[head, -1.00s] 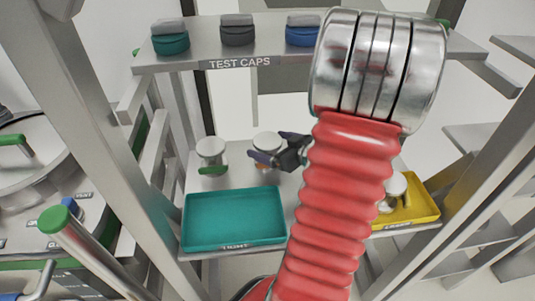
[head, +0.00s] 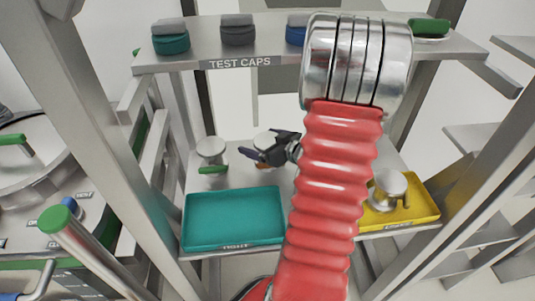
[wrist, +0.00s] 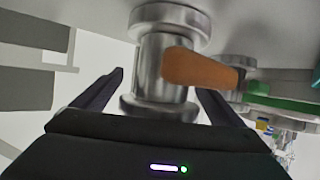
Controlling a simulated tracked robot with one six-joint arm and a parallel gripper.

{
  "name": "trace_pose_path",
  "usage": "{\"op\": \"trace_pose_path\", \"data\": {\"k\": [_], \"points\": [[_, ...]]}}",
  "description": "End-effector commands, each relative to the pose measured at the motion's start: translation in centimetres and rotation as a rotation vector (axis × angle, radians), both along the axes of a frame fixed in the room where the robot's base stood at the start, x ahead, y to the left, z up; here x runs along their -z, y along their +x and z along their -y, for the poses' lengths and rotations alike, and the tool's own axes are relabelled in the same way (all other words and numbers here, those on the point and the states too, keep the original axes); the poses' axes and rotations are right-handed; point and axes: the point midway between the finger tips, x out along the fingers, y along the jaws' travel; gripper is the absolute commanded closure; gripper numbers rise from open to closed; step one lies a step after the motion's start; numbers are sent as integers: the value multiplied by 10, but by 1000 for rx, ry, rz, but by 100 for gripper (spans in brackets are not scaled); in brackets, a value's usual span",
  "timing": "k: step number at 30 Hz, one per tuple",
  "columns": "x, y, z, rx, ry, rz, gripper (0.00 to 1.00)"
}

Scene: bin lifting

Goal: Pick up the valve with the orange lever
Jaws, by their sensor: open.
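The valve with the orange lever (wrist: 200,70) has a silver metal body. It stands on the rack's lower shelf behind the teal tray. In the head view, its round silver top (head: 264,138) shows behind my gripper (head: 262,147), and a bit of orange shows below the fingers; the rest is hidden. In the wrist view, my gripper (wrist: 162,85) is open, with one dark finger to each side of the valve's body. The lever sticks out to the right. I cannot tell whether either finger touches the valve.
A valve with a green lever (head: 211,155) stands left of it. The teal tray (head: 234,217) is empty. A yellow tray (head: 418,210) holds another silver valve (head: 389,188). The upper shelf (head: 270,62) carries several caps. Rack posts stand either side.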

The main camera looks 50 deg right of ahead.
Motion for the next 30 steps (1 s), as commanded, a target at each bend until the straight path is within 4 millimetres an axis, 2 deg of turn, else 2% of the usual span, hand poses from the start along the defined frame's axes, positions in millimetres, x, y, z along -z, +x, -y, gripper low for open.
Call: {"op": "trace_pose_path", "data": {"k": [7,30], "points": [[0,0,0,0,0,0,8],[0,0,0,0,0,0,62]]}}
